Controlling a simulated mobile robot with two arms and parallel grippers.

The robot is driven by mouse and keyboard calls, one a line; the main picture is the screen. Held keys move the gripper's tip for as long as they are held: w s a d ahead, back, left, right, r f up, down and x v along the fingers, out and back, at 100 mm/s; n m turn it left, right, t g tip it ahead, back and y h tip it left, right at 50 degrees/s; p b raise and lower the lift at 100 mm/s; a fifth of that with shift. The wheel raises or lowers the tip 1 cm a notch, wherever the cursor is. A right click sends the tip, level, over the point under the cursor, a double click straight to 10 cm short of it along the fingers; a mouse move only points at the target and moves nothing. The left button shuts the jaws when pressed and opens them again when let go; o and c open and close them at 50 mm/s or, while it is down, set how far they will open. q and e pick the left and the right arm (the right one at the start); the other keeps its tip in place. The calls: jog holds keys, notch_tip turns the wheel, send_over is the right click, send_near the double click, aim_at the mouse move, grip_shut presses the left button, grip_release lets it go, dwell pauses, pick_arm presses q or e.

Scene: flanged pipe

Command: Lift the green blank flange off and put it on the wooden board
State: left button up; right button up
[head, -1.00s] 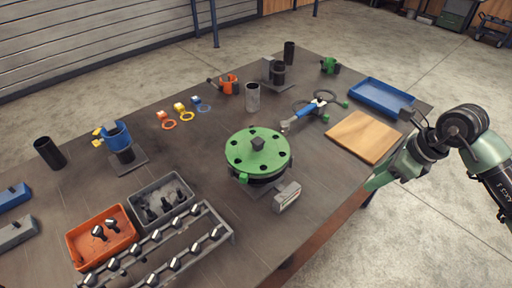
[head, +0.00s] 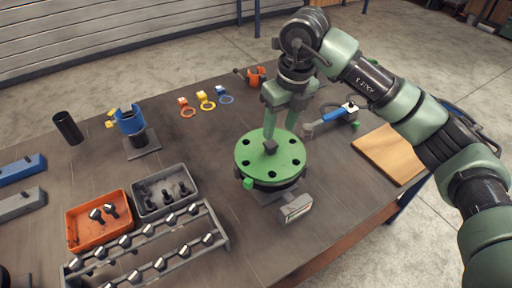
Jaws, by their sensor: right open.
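The green blank flange (head: 262,163) is a round disc with several empty bolt holes and a dark knob (head: 270,146) at its centre. It lies flat on the dark pipe flange (head: 270,186) in the middle of the table. My right gripper (head: 281,131) points down over the flange, its open fingers just above or around the knob; I cannot tell whether they touch it. The wooden board (head: 389,154) lies bare at the table's right side, partly behind my right arm. My left gripper is out of view.
A rack of bolts (head: 150,250), an orange tray (head: 99,222) and a grey tray (head: 164,191) are at the left front. A blue-handled tool (head: 333,115) lies behind the flange.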

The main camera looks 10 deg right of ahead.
aim_at(271, 143)
jog(key=shift+w+a+r, duration=0.2)
jog(key=shift+a+r, duration=0.1)
jog(key=shift+a, duration=0.3)
notch_tip(271, 143, down, 2)
jog(key=shift+w+a+f+p, duration=0.1)
jog(key=shift+f+p, duration=0.15)
jog(key=shift+p, duration=0.3)
jog(key=f, duration=0.1)
jog(key=f+p, duration=0.1)
jog(key=f, duration=0.1)
jog(key=f+p, duration=0.1)
jog(key=shift+w+f, duration=0.25)
jog(key=shift+f, duration=0.25)
grip_shut()
jog(key=shift+w, duration=0.1)
jog(key=shift+r, duration=0.15)
